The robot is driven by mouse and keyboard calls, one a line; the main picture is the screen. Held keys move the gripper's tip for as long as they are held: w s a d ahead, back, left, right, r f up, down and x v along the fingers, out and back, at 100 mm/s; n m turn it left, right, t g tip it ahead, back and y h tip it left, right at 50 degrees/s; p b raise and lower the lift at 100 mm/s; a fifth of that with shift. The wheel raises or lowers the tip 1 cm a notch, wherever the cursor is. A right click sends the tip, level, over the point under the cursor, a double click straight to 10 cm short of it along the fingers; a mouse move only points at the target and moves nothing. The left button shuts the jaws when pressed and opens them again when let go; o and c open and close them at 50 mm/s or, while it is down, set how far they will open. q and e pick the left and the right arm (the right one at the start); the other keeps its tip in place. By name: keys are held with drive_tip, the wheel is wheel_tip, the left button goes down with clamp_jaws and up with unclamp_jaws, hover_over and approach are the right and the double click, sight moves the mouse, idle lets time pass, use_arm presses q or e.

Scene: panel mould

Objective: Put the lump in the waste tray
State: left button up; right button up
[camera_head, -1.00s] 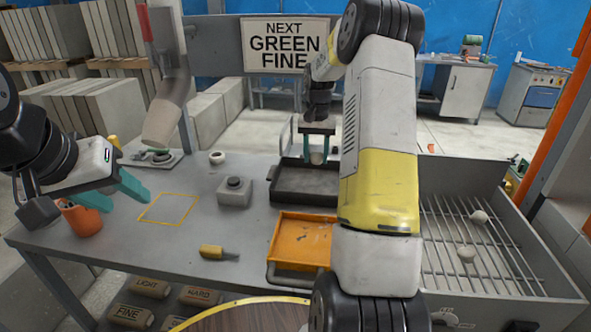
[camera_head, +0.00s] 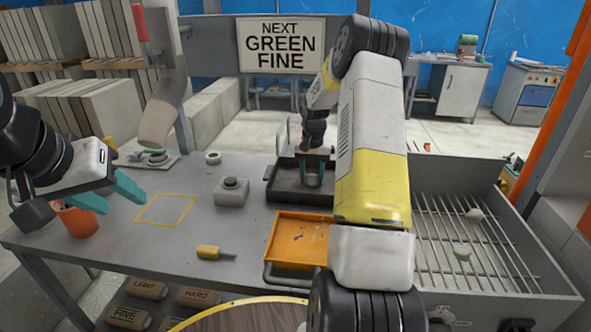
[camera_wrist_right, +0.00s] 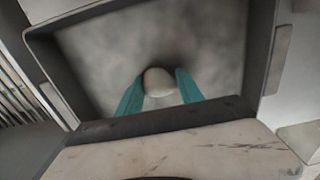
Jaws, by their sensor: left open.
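A small pale lump (camera_wrist_right: 158,82) sits between the teal fingers of my right gripper (camera_wrist_right: 160,86) in the right wrist view, touching both. In the head view my right gripper (camera_head: 312,176) is low inside the black tray (camera_head: 285,193), and the lump is hard to make out there. The grey floor of this tray (camera_wrist_right: 215,45) fills most of the wrist view. My left gripper (camera_head: 112,190) is open and empty at the left, above the table by an orange cup. No label shows which tray is for waste.
An orange tray (camera_head: 292,262) lies in front of the black tray. Two more pale lumps (camera_head: 462,251) rest on the grate (camera_head: 440,225) at right. A grey button box (camera_head: 231,194), a yellow-handled tool (camera_head: 208,252) and an orange cup (camera_head: 78,221) stand on the table.

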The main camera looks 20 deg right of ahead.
sight(311, 176)
drive_tip(key=o, duration=0.4)
drive_tip(key=shift+c, duration=0.2)
drive_tip(key=s+a+r+n+t, duration=0.1)
drive_tip(key=s+a+r, duration=0.15)
drive_tip(key=r, duration=0.75)
drive_tip(key=s+a+r, duration=0.2)
drive_tip(key=s+r, duration=0.1)
drive_tip(key=r, duration=0.7)
drive_tip(key=s+a+r+n+t, duration=0.1)
drive_tip(key=s+a, duration=0.3)
drive_tip(key=s, duration=0.4)
drive_tip(key=s+a+r+n+t+y, duration=0.1)
drive_tip(key=s+a, duration=0.3)
drive_tip(key=s, duration=0.5)
drive_tip(key=s+a+r+n+t+y, duration=0.1)
drive_tip(key=s+a+r+n+t, duration=0.1)
drive_tip(key=s, duration=0.6)
drive_tip(key=shift+s+a+r+n+t, duration=0.4)
drive_tip(key=shift+a+r+t, duration=0.25)
drive_tip(key=shift+a, duration=0.45)
